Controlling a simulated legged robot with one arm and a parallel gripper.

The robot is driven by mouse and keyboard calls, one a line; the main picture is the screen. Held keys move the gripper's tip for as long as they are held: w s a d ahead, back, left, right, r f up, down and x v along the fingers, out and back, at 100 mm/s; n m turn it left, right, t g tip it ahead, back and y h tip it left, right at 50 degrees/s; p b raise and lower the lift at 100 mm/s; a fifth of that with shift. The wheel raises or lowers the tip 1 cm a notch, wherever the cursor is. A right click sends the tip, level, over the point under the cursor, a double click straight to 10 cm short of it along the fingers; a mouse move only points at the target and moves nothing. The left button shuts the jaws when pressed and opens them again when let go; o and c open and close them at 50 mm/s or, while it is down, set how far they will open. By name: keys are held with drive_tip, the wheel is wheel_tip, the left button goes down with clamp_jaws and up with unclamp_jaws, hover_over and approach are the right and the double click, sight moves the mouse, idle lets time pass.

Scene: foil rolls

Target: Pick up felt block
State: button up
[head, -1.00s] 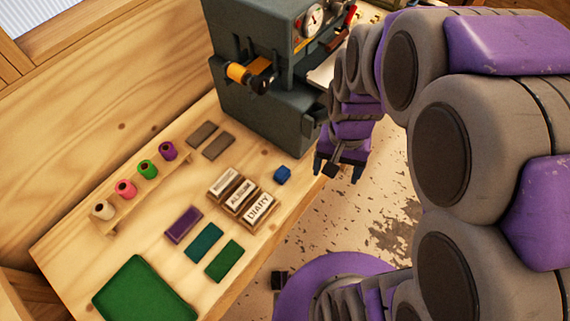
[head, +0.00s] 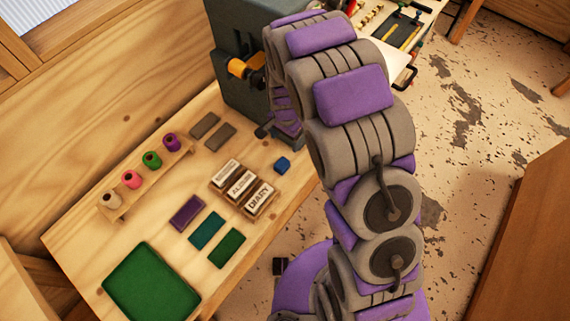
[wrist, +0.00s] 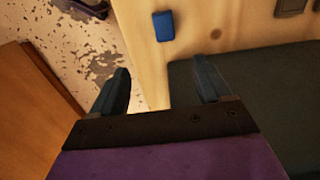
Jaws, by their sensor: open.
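A small blue block (head: 283,164), which looks like the felt block, lies on the wooden bench near its right edge, beside the labelled stamps. It also shows in the wrist view (wrist: 163,25), at the top, beyond my fingertips. My gripper (wrist: 161,78) is open and empty, with its two fingers spread wide, and the block lies apart from them. In the head view the gripper is mostly hidden behind my own arm, near the dark press.
The dark press (head: 233,97) stands close to my arm. Labelled stamps (head: 243,188) stand in a wooden holder. Thread spools (head: 152,160) stand on a rack. Purple, teal and green pads and a green tray (head: 152,285) lie on the bench (head: 95,228).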

wheel_tip(320, 180, down, 6)
drive_tip(key=a, duration=0.2)
drive_tip(key=b, duration=0.2)
hover_over(282, 163)
drive_tip(key=f, duration=0.3)
drive_tip(key=d+f, duration=0.1)
drive_tip(key=f, duration=0.1)
drive_tip(key=shift+f, duration=0.5)
drive_tip(key=f, duration=0.1)
drive_tip(key=a+f, duration=0.1)
drive_tip(key=f, duration=0.1)
drive_tip(key=f+b, duration=0.1)
drive_tip(key=shift+a+f, duration=0.4)
drive_tip(key=shift+d+f, duration=0.2)
drive_tip(key=shift+f, duration=0.1)
drive_tip(key=shift+d+r, duration=0.15)
drive_tip(key=shift+d, duration=0.3)
drive_tip(key=shift+c, duration=0.3)
drive_tip(key=shift+a, duration=0.5)
drive_tip(key=c, duration=0.7)
drive_tip(key=shift+d, duration=0.15)
drive_tip(key=c, duration=0.3)
drive_tip(key=shift+d, duration=0.2)
drive_tip(key=shift+c, duration=0.4)
